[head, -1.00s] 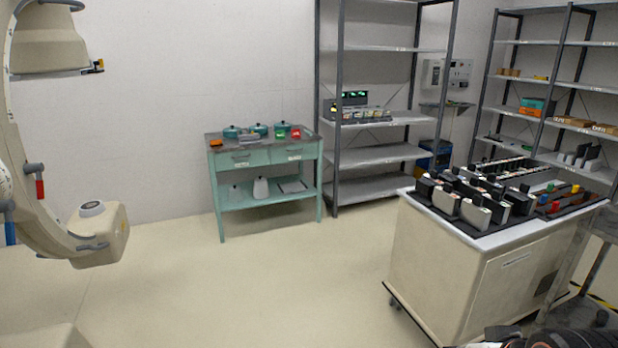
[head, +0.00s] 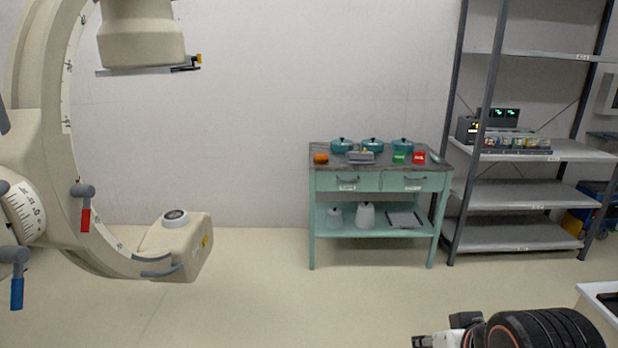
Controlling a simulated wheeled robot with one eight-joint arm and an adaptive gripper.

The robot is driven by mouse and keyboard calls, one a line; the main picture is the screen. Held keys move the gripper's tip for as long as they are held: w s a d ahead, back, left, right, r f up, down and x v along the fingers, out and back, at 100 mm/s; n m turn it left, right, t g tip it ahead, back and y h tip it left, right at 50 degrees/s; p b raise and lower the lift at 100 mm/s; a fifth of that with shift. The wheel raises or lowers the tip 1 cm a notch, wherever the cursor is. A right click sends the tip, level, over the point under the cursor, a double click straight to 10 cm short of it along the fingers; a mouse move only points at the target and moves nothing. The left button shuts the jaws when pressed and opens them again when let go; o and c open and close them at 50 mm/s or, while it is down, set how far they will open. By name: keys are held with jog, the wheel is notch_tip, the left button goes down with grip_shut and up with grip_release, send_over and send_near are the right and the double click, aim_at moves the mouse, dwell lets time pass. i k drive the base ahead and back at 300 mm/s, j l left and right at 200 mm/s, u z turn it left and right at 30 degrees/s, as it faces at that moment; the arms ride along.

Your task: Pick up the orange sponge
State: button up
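A small orange object (head: 321,159), which looks like the orange sponge, lies at the left end of the top of a teal cart (head: 376,181) against the back wall. Part of my arm shows at the bottom right of the head view, far in front of the cart. My gripper's fingers cannot be made out, so whether it is open or shut does not show.
Teal pots (head: 372,145), a grey tray (head: 361,157), a green item (head: 399,158) and a red item (head: 419,157) share the cart top. A C-shaped machine (head: 50,130) stands left, metal shelving (head: 520,195) right. The floor (head: 270,300) before the cart is clear.

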aim_at(323, 157)
jog(key=i, duration=2.1)
jog(key=i+u, duration=0.25)
jog(key=i, duration=0.25)
jog(key=i+u, duration=0.25)
jog(key=i, duration=0.3)
jog(key=i+l+u, duration=0.3)
jog(key=i, duration=0.2)
jog(key=i+l+u, duration=0.25)
jog(key=i, duration=0.55)
jog(key=j+u, duration=0.05)
jog(key=j, duration=0.05)
